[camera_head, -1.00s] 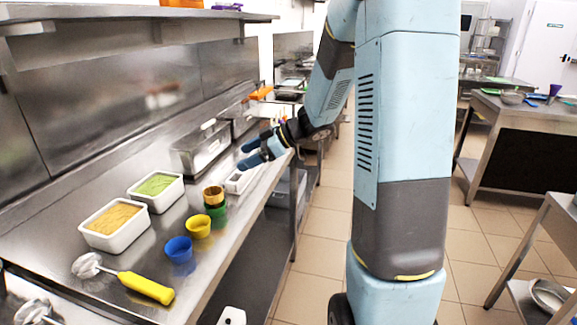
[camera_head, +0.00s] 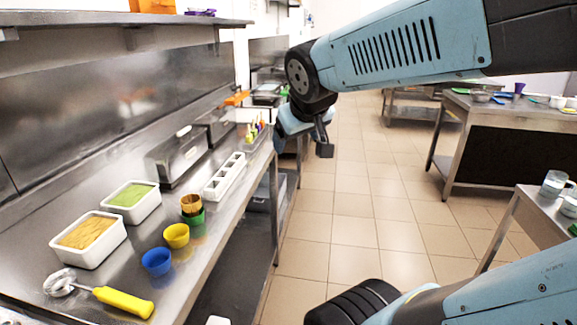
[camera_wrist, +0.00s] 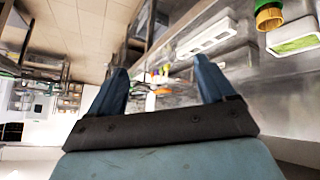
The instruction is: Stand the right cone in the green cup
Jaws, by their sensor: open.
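The green cup (camera_head: 197,219) stands on the steel counter, behind the yellow cup. A brown cone (camera_head: 191,204) stands upright in it, its open rim above the cup's. The wrist view shows the cone (camera_wrist: 268,17) and green cup (camera_wrist: 264,4) at the top right. No other cone is clearly visible. My gripper (camera_wrist: 160,78) is open, with nothing between its two blue fingers, and is well apart from the cup. In the head view my gripper is up beyond the counter's front edge, partly hidden by my wrist.
A yellow cup (camera_head: 176,236) and blue cup (camera_head: 157,262) stand nearer. A white slotted rack (camera_head: 224,179) lies farther along. Tubs with tan (camera_head: 64,247) and green (camera_head: 118,204) contents sit left. A yellow-handled scoop (camera_head: 123,302) lies in front. The aisle floor (camera_head: 325,240) is clear.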

